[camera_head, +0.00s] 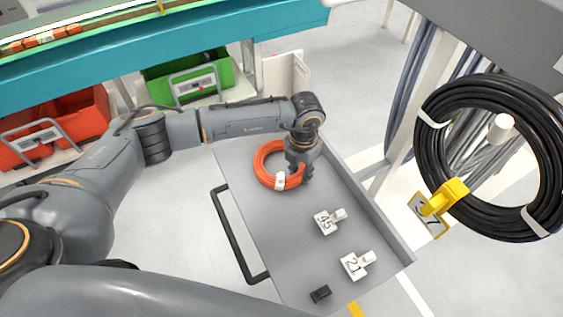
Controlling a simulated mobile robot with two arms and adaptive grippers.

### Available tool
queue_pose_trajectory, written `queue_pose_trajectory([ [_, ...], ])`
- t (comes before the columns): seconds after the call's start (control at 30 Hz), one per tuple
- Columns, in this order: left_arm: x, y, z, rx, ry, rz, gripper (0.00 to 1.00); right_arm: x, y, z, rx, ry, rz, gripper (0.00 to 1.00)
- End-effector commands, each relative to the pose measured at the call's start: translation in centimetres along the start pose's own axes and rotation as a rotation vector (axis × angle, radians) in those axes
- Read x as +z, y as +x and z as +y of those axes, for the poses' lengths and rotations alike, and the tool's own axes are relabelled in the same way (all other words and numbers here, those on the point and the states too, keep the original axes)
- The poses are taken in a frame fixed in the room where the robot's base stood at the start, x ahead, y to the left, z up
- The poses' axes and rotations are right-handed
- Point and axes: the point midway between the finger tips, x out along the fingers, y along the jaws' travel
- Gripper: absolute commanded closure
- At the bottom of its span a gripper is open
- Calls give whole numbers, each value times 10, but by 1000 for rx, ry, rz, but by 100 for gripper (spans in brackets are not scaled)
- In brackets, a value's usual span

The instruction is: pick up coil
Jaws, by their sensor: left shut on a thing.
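An orange cable coil (262,166) with a white tie lies on the far part of a grey tray (266,214). My left gripper (293,180) comes down over the coil's right side and is shut on it. Part of the coil's right side is hidden behind the gripper. The coil appears to rest on the tray; I cannot tell whether it is lifted at all. My right gripper is not in view.
A large black coil (434,165) hangs at right with a yellow tag (444,196). Red (82,117) and green (158,86) bins stand behind.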

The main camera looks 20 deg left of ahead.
Motion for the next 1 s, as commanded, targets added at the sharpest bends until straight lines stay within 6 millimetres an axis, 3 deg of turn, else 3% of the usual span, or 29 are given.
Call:
queue_pose_trajectory([
  [0.47,1,-8,0,0,0,-2,100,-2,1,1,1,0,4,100],
  [0.7,-1,-34,1,1,0,-3,100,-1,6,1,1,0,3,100],
  [0.87,-20,-55,2,1,2,-5,100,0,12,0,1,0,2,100],
  [1.0,-46,-85,4,2,3,-7,100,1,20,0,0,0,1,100],
])
